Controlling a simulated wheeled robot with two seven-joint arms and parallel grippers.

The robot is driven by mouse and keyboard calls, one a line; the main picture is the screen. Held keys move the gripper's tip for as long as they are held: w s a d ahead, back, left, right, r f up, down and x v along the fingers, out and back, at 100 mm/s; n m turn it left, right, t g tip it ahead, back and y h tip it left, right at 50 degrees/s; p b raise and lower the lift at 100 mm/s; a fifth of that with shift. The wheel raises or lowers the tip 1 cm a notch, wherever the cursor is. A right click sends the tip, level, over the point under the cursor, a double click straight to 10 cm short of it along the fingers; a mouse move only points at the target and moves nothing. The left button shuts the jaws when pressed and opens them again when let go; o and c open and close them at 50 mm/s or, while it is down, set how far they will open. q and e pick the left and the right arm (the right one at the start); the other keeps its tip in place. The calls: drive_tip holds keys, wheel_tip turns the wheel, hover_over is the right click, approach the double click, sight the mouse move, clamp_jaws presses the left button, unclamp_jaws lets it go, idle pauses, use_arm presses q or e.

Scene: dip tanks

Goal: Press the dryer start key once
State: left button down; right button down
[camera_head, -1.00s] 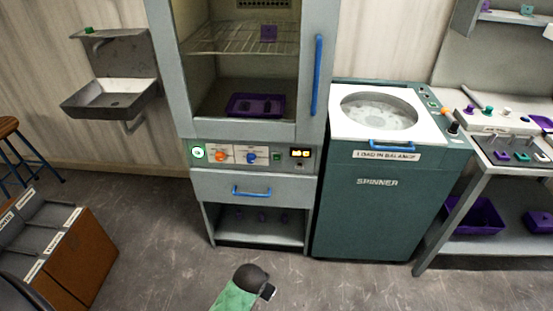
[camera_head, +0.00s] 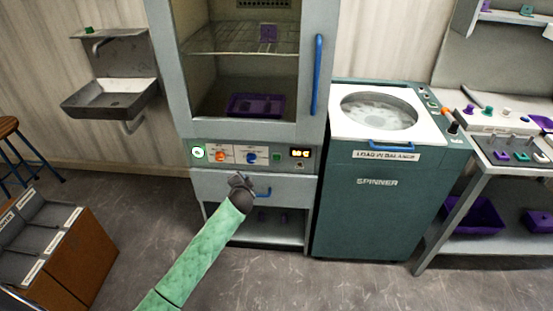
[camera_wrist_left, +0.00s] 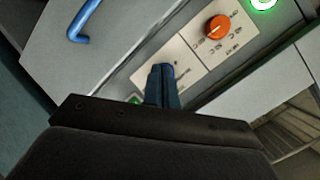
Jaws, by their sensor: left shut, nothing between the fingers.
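The dryer (camera_head: 205,185) is a tall grey cabinet with a control panel below its glass door. I cannot read which key is marked start. My left gripper (camera_head: 240,180) is in front of the drawer, just below the knobs. In the left wrist view its fingers (camera_wrist_left: 162,80) are shut and empty, near the green key (camera_wrist_left: 135,98) and orange knob (camera_wrist_left: 217,27); they hide the blue knob.
The door has a long blue handle (camera_head: 317,75). A teal spinner (camera_head: 380,210) stands close at the right. A sink (camera_head: 110,97) is on the left wall.

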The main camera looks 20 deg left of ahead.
sight(277, 157)
use_arm(q)
drive_tip(key=w+a+r+m+t+h, duration=0.1)
drive_tip(key=w+r+m+t, duration=0.1)
drive_tip(key=w+m+t, duration=0.25)
drive_tip(key=s+d+m+h, duration=0.1)
drive_tip(key=d+m+h, duration=0.4)
drive_tip(key=m, duration=0.5)
drive_tip(key=s+d+f+m+h, duration=0.1)
drive_tip(key=d+m+h, duration=0.5)
drive_tip(key=m+h, duration=0.3)
drive_tip(key=shift+d+f+m+g, duration=0.2)
drive_tip(key=shift+m+g, duration=0.25)
drive_tip(key=shift+m, duration=0.7)
use_arm(e)
drive_tip(key=shift+f, duration=0.55)
